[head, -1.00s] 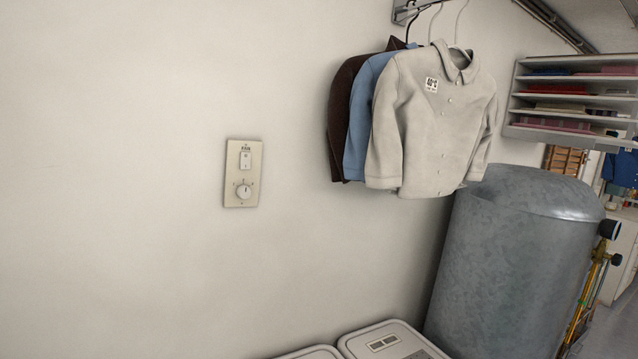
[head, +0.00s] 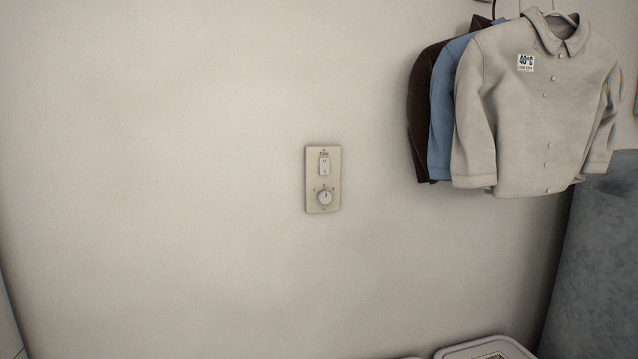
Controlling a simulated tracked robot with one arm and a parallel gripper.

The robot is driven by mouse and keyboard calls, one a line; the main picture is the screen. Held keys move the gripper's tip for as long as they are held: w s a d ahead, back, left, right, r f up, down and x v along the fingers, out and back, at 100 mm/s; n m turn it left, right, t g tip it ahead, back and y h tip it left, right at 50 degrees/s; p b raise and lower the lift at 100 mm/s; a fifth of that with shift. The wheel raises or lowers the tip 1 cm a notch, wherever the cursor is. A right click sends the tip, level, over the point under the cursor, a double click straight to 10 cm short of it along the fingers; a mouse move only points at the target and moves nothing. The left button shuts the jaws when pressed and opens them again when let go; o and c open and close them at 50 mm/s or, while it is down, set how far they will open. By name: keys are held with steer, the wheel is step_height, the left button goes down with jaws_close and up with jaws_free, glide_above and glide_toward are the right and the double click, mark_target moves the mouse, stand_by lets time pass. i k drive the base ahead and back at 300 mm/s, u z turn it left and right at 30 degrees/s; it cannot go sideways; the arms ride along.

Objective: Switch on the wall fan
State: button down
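A beige wall plate (head: 311,180) marked FAN is fixed to the pale wall, near the middle of the head view. In its upper half is a small white rocker switch (head: 324,166). Below the rocker is a round white knob (head: 324,198) with small marks around it. Which way the rocker is pressed is too small to tell. The fan itself is not in view. My gripper does not show in the head view, and nothing touches the plate.
Shirts hang right of the plate: a cream shirt (head: 540,110) in front, then a blue shirt (head: 441,120) and a dark brown one (head: 421,110). A grey tank (head: 605,270) stands at the right edge. A white lid (head: 490,348) shows below. The wall around the plate is bare.

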mark_target(324, 162)
steer(key=k, duration=0.55)
steer(key=u, duration=0.2)
steer(key=i, duration=1.55)
steer(key=z, duration=0.35)
